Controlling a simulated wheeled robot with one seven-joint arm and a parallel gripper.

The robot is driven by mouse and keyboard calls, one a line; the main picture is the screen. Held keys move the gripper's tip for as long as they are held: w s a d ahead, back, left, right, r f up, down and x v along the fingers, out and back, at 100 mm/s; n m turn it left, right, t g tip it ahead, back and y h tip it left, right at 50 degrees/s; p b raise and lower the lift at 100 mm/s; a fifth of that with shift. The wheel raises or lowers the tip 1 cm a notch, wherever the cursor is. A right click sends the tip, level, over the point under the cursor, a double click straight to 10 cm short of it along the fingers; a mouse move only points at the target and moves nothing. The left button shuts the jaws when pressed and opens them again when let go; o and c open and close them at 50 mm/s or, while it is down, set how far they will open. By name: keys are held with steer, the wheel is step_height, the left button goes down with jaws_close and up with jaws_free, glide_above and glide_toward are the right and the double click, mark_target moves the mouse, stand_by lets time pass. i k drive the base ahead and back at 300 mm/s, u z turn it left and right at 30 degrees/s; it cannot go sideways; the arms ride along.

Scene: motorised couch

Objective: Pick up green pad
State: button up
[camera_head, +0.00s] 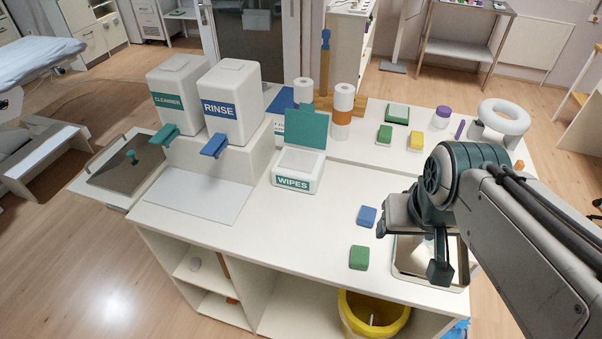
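A green pad (359,257) lies flat near the front edge of the white counter (255,240). A blue pad (366,216) lies just behind it. Another small green pad (384,134) lies farther back, beside a yellow pad (415,141). My gripper (411,252) is to the right of the front green pad and apart from it. Its two dark fingers are spread, with nothing seen between them. It hangs over a metal-looking tray or basin (402,270), which it partly hides.
A wipes box (298,183) with a raised teal lid stands mid-counter. Rinse (230,105) and cleanser (178,92) dispensers stand at left. A yellow bin (365,313) sits below the front edge. The counter left of the front pads is clear.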

mark_target(359, 255)
steer(key=k, duration=0.5)
steer(key=u, duration=1.8)
steer(key=i, duration=1.05)
steer(key=z, duration=3.9)
